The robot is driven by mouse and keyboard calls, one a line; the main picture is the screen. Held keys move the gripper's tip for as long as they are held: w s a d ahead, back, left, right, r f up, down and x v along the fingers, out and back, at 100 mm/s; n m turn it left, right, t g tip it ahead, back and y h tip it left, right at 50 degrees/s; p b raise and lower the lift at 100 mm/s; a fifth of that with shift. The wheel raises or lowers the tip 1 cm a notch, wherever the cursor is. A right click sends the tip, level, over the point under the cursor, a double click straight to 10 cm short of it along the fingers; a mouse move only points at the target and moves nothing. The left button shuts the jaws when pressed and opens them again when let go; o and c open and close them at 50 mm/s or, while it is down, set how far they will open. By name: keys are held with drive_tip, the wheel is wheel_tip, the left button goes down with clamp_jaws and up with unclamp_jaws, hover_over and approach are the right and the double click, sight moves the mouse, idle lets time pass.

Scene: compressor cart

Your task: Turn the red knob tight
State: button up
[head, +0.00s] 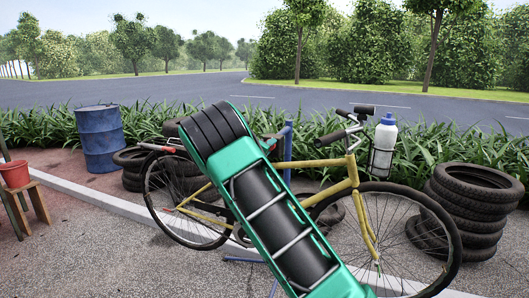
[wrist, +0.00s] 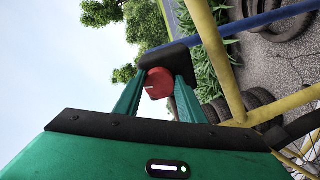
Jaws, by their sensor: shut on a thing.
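The red knob (wrist: 158,84) shows in the wrist view between the two green fingers of my gripper (wrist: 160,78). The fingers are shut on it, one on each side. Just beyond the knob is a dark block (wrist: 168,54), which looks like a clamp on the blue stand (wrist: 262,22). In the head view the blue stand (head: 288,150) rises behind my green arm. How tight the knob is cannot be seen.
A yellow bicycle (head: 325,165) stands beside the blue stand, close to my arm; its yellow tubes (wrist: 215,60) also show right of my gripper. Stacked tires (head: 470,205) are at right, a blue barrel (head: 101,138) and a red bucket (head: 14,174) at left.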

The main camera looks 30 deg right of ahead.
drive_tip(key=shift+w+n, duration=0.1)
drive_tip(key=shift+n, duration=1.1)
drive_tip(key=o, duration=1)
drive_tip(key=shift+f, duration=0.1)
drive_tip(key=shift+o, duration=0.2)
drive_tip(key=v, duration=1)
drive_tip(key=shift+a, duration=0.35)
drive_tip(key=shift+s+d, duration=0.15)
drive_tip(key=shift+s, duration=0.15)
